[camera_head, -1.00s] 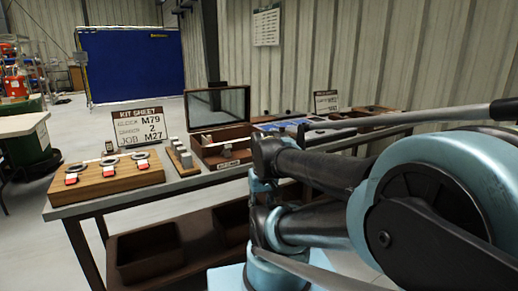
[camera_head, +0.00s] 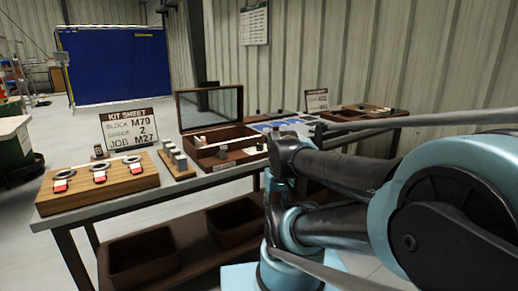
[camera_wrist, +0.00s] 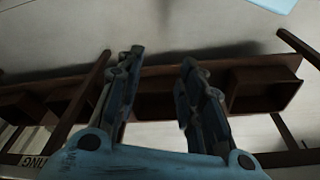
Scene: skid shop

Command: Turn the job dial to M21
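Three dark ring-shaped dials with red-and-white markers sit on a wooden board (camera_head: 140,182) at the left end of the bench: a left one (camera_head: 63,175), a middle one (camera_head: 99,168) and a right one (camera_head: 131,161). Which one is the job dial, and what they read, is too small to tell. The kit sheet (camera_head: 128,130) behind them reads block M79, a 2 on the middle line, and job M27. My gripper (camera_wrist: 162,58) is open and empty in the wrist view, above the bench's lower shelf and floor, apart from the dials. It cannot be made out in the head view.
Right of the board stand a rack of grey blocks (camera_head: 177,160) and an open wooden box (camera_head: 225,160) with its lid raised. A second sheet (camera_head: 317,101) stands farther back. Brown bins (camera_head: 142,255) sit on the lower shelf.

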